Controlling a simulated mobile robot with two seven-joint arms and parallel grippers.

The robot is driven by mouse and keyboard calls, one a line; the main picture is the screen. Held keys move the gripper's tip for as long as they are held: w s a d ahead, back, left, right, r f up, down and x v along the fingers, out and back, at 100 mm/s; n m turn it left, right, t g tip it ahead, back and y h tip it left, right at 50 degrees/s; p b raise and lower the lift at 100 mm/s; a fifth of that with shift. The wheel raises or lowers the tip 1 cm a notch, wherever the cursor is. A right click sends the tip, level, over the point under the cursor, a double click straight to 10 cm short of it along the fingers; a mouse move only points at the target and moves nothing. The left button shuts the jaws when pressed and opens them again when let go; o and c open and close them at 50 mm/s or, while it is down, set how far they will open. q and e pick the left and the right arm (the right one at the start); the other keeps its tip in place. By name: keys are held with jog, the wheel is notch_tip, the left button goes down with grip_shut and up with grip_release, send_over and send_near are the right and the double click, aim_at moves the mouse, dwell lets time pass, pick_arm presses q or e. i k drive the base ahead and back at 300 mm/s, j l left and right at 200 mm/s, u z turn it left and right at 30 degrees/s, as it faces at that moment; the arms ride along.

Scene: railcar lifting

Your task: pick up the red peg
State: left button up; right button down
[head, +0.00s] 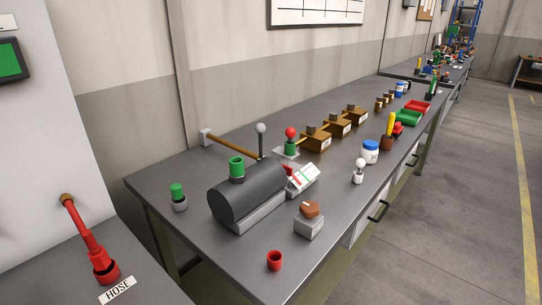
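No object is plainly a red peg, and I cannot tell which red thing it is. A small red cylinder (274,261), with a darker top that looks hollow, stands upright near the front edge of the long grey workbench (200,250). A red ball-topped piece (291,133) stands on a green and light base behind the dark tank. A red hose nozzle (87,236) leans in a red holder on the left bench, beside a "HOSE" label (118,289). Neither of my grippers is in view.
A dark horizontal tank (250,190) with a green cylinder (236,167) on top fills the near bench. A grey block (308,226) with a brown piece, a white-knobbed post (359,175) and brown blocks (317,141) stand nearby. Open floor (440,220) lies to the right.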

aim_at(290, 132)
jog(key=i+l+u, duration=0.15)
jog(key=l+u, duration=0.15)
jog(key=i+l+u, duration=0.25)
jog(key=l+u, duration=0.3)
jog(key=i+l+u, duration=0.1)
jog(key=l+u, duration=0.2)
jog(key=l, duration=0.15)
